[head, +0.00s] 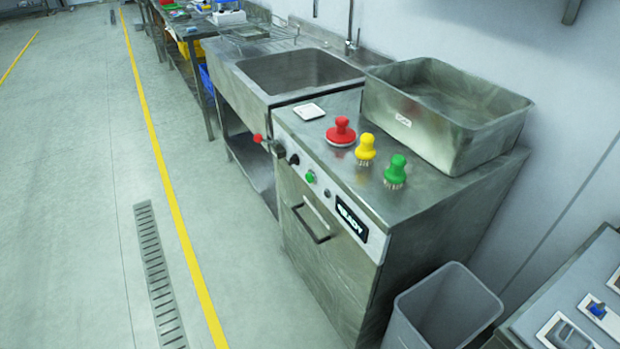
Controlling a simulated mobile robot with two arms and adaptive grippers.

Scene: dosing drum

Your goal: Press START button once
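A steel machine (330,250) stands in the middle of the head view. Its sloped front panel carries a small green button (310,176), with no START label readable at this size. Left of the button are a black knob (293,159) and a lever with a red ball end (258,138). Right of it are a small dark round control (327,193) and a lit display (350,219) reading READY. Neither of my grippers shows, and nothing touches the panel.
Red (341,130), yellow (366,148) and green (396,169) brushes and a steel bin (440,130) stand on the machine. A drawer handle (310,222) sticks out below the panel. A grey waste bin (445,308) stands at right. The floor (90,200) at left is clear.

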